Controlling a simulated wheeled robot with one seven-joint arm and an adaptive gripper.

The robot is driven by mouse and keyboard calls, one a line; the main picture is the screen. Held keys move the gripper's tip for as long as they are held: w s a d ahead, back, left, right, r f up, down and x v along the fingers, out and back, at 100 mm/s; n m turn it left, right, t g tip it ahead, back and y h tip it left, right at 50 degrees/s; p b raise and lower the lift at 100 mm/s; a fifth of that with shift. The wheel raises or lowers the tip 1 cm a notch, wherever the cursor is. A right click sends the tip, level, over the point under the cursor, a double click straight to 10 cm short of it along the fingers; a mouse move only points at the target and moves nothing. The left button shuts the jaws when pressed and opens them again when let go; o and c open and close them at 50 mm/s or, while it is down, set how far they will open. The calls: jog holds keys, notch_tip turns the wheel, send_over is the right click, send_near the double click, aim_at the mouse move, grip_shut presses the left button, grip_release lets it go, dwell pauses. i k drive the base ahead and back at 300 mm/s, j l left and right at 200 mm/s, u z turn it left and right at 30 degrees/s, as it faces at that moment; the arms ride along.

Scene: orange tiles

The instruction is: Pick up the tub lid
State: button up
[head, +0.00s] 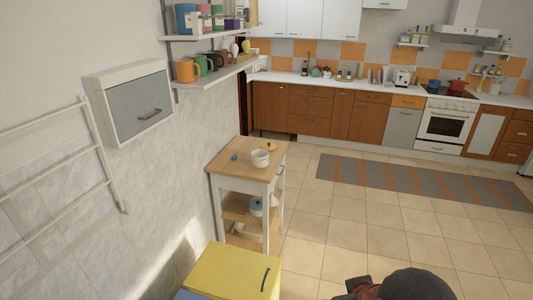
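A wooden-topped trolley (224,163) with white legs stands against the left wall. On its top are a small white tub or pot (260,159), a small yellow-orange item (272,147) just behind it to the right, and a small blue item (234,156) to its left. I cannot tell for certain which of these is the tub lid; they are too small. Dark rounded parts of my own arm show at the bottom edge, well apart from the trolley. My gripper's fingertips are not in view.
A blue pot (256,207) sits on the trolley's lower shelf. A yellow cabinet (233,269) stands nearer, at the bottom. A white wall cabinet (134,101) and a mug shelf (215,72) hang at left. The tiled floor (350,235) right of the trolley is clear.

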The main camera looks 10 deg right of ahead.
aim_at(268, 145)
jog(key=i+l, duration=0.3)
jog(key=l, duration=0.15)
jog(key=i+l, duration=0.3)
jog(key=l, duration=0.15)
jog(key=i+l+u, duration=0.1)
jog(key=i+l, duration=0.55)
jog(key=l, duration=0.3)
jog(key=i+l, duration=0.15)
jog(key=i, duration=0.3)
jog(key=i+l+u, duration=0.1)
jog(key=i, duration=0.3)
jog(key=i+l+u, duration=0.1)
jog(key=i+l, duration=0.15)
jog(key=i, duration=0.2)
jog(key=i+l, duration=0.25)
jog(key=i, duration=0.15)
jog(key=i+j, duration=0.25)
jog(key=i, duration=0.15)
jog(key=i+j+u, duration=0.1)
jog(key=i, duration=0.35)
jog(key=j, duration=0.1)
